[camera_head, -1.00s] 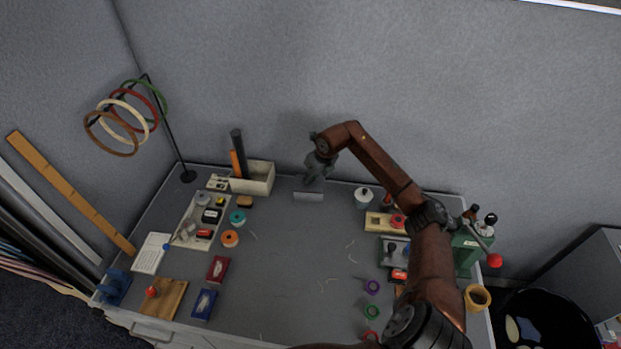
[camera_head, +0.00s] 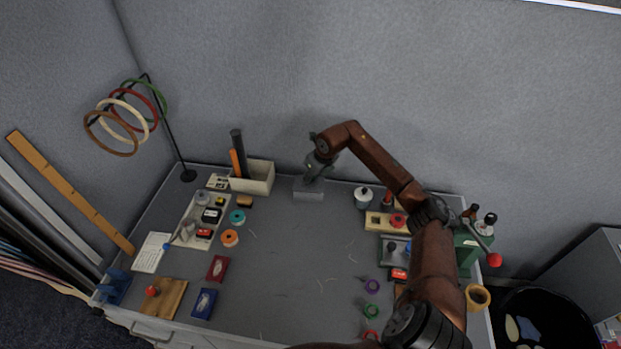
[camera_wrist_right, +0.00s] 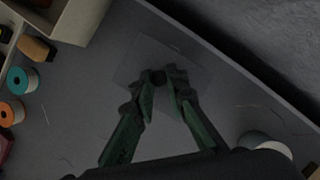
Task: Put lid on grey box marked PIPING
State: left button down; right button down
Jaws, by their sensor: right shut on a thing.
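A small grey box (camera_head: 308,195) stands at the back of the table near the wall; no marking is legible on it. My right gripper (camera_head: 315,174) is directly above it, pointing down. In the right wrist view, the right gripper (camera_wrist_right: 167,84) is shut on a small dark knob, which appears to belong to a flat grey square lid (camera_wrist_right: 190,62). The lid blends with the table, and I cannot tell whether it touches the box. My left gripper is not in view.
A cream bin (camera_head: 260,179) with dark and orange tubes stands left of the grey box. A white-topped jar (camera_head: 363,196) stands to its right. The ring stand (camera_head: 187,176) is at the back left. The middle of the grey table (camera_head: 295,260) is mostly clear.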

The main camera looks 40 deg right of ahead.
dwell(0.3)
jog(key=c, duration=1.8)
grip_release()
jog(key=shift+c, duration=0.2)
jog(key=shift+o, duration=0.5)
jog(key=o, duration=0.4)
jog(key=shift+r+p, duration=1.95)
jog(key=shift+r, duration=1.65)
jog(key=shift+f, duration=0.1)
jog(key=shift+c, duration=0.5)
